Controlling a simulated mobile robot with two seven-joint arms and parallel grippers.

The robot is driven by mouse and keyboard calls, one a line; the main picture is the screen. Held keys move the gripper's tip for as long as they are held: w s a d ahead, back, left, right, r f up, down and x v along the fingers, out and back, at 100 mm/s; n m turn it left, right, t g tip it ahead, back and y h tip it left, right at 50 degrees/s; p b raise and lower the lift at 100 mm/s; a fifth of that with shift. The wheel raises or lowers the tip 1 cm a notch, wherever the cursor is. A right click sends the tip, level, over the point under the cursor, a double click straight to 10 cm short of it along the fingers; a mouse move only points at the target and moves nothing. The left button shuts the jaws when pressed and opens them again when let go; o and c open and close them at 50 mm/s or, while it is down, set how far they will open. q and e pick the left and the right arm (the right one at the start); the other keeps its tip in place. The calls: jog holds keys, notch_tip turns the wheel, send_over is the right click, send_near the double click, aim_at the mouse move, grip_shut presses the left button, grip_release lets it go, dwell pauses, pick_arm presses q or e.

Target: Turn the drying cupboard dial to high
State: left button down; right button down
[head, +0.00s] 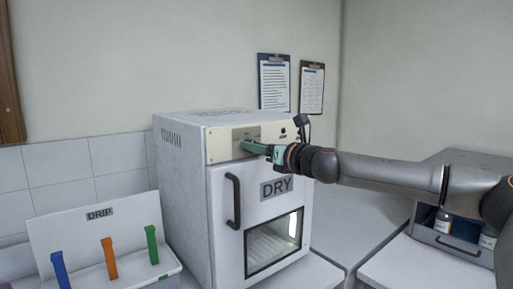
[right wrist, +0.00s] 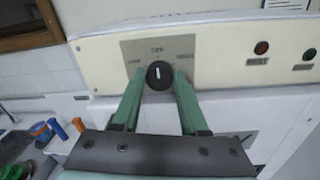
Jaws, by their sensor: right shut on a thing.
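The drying cupboard (head: 180,190) is a white box marked DRY on the counter. Its black round dial (right wrist: 159,75) sits on a grey plate (right wrist: 187,48) on the cream control panel. The dial's white mark points about straight up, toward the label at the plate's top; labels also stand to the left and right, too small to read surely. My right gripper (right wrist: 158,84) is shut on the dial, one green finger on each side. In the head view the right gripper (head: 248,147) reaches the panel from the right and hides the dial. My left gripper is not in view.
The cupboard door has a black handle (head: 234,201) and a window, and is closed. Two round indicators (right wrist: 261,48) sit right of the dial. A DRIP rack (head: 70,224) with blue, orange and green strips stands left. A bottle cabinet (head: 450,250) stands right.

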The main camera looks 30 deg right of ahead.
jog(key=shift+f+m+b, duration=0.15)
jog(key=shift+m+b, duration=3.45)
jog(key=shift+m, duration=2.5)
jog(key=shift+c, duration=2.2)
grip_release()
